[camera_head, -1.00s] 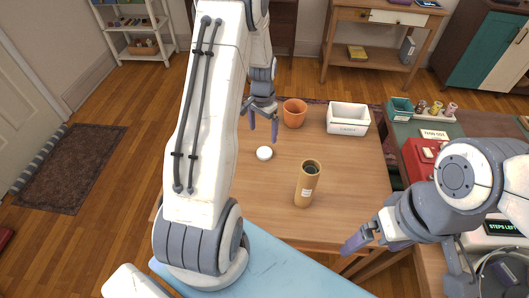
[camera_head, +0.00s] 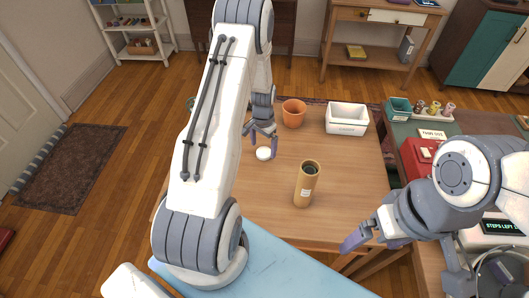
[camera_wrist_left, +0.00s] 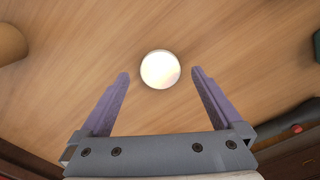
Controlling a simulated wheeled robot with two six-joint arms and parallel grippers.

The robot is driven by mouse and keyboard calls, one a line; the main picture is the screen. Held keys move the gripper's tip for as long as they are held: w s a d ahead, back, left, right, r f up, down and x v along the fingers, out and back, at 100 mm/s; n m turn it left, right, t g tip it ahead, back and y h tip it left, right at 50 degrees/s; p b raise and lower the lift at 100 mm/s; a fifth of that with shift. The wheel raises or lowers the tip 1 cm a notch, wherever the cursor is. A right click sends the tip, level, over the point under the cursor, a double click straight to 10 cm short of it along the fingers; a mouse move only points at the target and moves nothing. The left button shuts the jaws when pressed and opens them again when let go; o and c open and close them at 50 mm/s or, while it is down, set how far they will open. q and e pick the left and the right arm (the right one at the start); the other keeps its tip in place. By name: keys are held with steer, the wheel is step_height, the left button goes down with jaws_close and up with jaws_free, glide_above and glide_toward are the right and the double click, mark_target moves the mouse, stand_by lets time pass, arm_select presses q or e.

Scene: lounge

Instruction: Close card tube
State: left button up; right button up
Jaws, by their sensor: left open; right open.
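A tan card tube (camera_head: 306,187) stands upright on the wooden table, its top open and dark inside. A round white cap (camera_head: 264,154) lies on the table to the left of the tube. In the left wrist view the cap (camera_wrist_left: 160,69) sits just beyond the fingertips, centred between them. My left gripper (camera_head: 263,147) is open and empty, right by the cap, its fingers pointing down. It also shows in the left wrist view (camera_wrist_left: 158,78). My right gripper (camera_head: 366,243) is open and empty near the table's front right edge, apart from the tube.
An orange pot (camera_head: 294,113) and a white bin (camera_head: 347,118) stand at the table's back. A green side table on the right holds a teal box (camera_head: 399,109) and a red box (camera_head: 419,155). The table between cap and tube is clear.

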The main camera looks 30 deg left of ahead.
arm_select(q)
step_height(320, 180, down, 2)
steer(key=shift+f, duration=0.15)
steer(key=c, duration=1.3)
step_height(320, 180, up, 5)
steer(key=shift+d+f+b, duration=0.1)
steer(key=shift+f+b, duration=0.1)
steer(key=shift+b, duration=0.15)
steer(key=s+d+r, duration=0.4)
steer(key=s+d, duration=0.1)
steer(key=s+d+r+b, duration=0.1)
steer(key=s+d+r, duration=0.1)
steer(key=s+d, duration=0.1)
steer(key=shift+s+r, duration=0.15)
steer(key=shift+r, duration=0.1)
